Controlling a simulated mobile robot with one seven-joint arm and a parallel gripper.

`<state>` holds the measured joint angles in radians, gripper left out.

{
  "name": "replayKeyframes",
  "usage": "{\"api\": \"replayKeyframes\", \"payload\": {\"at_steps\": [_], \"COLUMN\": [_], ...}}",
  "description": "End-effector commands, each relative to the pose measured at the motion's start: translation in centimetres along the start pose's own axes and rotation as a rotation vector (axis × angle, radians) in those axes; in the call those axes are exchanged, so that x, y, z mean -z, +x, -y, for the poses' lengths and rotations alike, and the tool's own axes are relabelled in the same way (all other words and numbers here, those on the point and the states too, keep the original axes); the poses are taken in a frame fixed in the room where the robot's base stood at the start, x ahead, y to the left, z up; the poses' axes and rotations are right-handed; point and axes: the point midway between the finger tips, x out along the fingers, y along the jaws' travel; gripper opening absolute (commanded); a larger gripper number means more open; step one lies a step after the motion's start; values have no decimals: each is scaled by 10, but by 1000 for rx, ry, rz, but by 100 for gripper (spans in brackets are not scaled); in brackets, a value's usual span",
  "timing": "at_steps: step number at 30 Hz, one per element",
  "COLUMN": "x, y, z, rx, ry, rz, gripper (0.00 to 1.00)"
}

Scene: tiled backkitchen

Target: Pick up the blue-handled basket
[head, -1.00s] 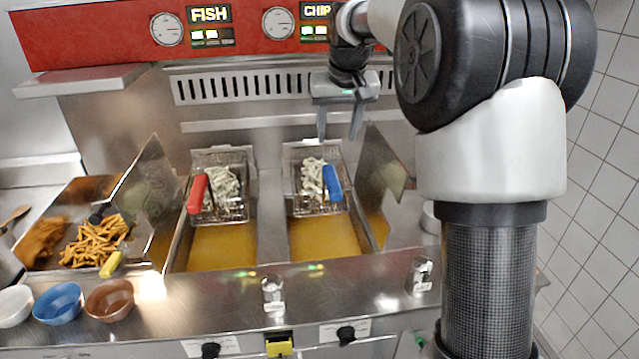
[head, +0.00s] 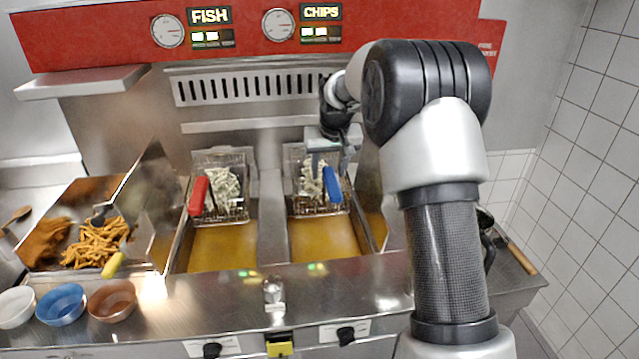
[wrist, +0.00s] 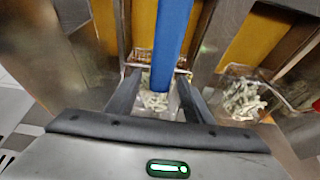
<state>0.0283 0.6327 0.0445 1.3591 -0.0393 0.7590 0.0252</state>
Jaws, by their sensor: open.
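The blue-handled basket (head: 318,209) hangs over the right-hand fryer vat in the head view, with pale chips inside. Its blue handle (head: 333,185) slants up over the basket. My gripper (head: 328,172) is open and sits at the top of this basket, close to the handle. In the wrist view the blue handle (wrist: 172,45) runs down between the two open fingers (wrist: 155,100), and the basket's chips show below it. I cannot tell whether either finger touches the handle.
A red-handled basket (head: 222,185) hangs over the left vat, also seen in the wrist view (wrist: 243,97). Orange-yellow oil (head: 325,240) fills the vats. A tray of fries (head: 97,243) and several bowls (head: 60,303) are at left. A vented steel back panel (head: 245,88) stands behind.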

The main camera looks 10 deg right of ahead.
Motion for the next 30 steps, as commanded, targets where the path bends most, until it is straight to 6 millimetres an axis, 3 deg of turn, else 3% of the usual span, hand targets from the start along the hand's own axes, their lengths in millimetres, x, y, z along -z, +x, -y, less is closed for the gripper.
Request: {"api": "replayKeyframes", "payload": {"at_steps": [7, 16, 30], "x": [0, 0, 3], "y": [2, 2, -2], "z": [0, 0, 0], "rx": [0, 0, 0], "ry": [0, 0, 0], "rz": [-2, -1, -7], "gripper": [47, 0, 0]}}
